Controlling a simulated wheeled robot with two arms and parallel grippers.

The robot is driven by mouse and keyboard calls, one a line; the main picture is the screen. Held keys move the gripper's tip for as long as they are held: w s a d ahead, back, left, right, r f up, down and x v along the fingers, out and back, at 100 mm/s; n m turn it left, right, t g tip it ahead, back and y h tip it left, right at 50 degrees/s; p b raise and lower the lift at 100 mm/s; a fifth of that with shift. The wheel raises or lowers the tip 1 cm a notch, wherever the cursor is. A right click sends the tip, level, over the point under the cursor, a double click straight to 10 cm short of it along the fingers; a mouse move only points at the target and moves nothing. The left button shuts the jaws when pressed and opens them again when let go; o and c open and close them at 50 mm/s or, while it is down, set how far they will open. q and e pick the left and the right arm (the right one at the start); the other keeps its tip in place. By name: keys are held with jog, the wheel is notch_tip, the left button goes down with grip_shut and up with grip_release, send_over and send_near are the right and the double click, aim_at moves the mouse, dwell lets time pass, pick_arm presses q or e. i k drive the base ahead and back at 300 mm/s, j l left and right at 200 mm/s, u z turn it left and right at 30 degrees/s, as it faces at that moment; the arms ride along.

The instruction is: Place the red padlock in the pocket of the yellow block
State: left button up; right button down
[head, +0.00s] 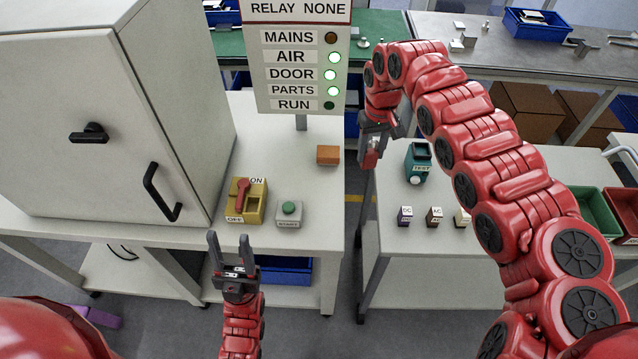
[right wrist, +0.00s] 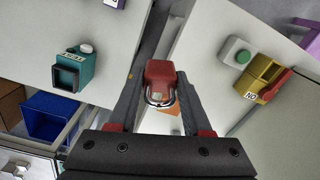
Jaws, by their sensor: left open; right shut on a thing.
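The yellow block (head: 260,214) stands on the left bench near its front edge. It has a red lever, ON and OFF labels and a dark square pocket; it also shows at the right of the right wrist view (right wrist: 270,73). My right gripper (head: 371,150) is shut on the red padlock (right wrist: 160,75), held in the air over the gap between the benches. The padlock's metal shackle points toward the wrist camera. The padlock is small in the head view (head: 368,160). My left gripper (head: 229,242) is open and empty, in front of the bench edge below the yellow block.
A grey box with a green START button (head: 289,213) stands right of the yellow block. An orange-brown block (head: 328,154) lies behind. A signal panel (head: 297,60) and a grey cabinet (head: 70,110) rise nearby. The right bench holds a teal tester (head: 418,163) and small labelled blocks (head: 434,216).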

aim_at(253, 209)
jog(key=k+j, duration=0.25)
jog(key=j, duration=0.2)
jog(key=k+j, duration=0.2)
jog(key=j, duration=0.2)
jog(key=k+j+z, duration=0.1)
jog(key=k+j, duration=0.15)
jog(key=j, duration=0.2)
jog(key=i+j, duration=0.25)
jog(key=j, duration=0.2)
jog(key=i+j, duration=0.3)
jog(key=j+u, duration=0.05)
jog(key=j, duration=0.05)
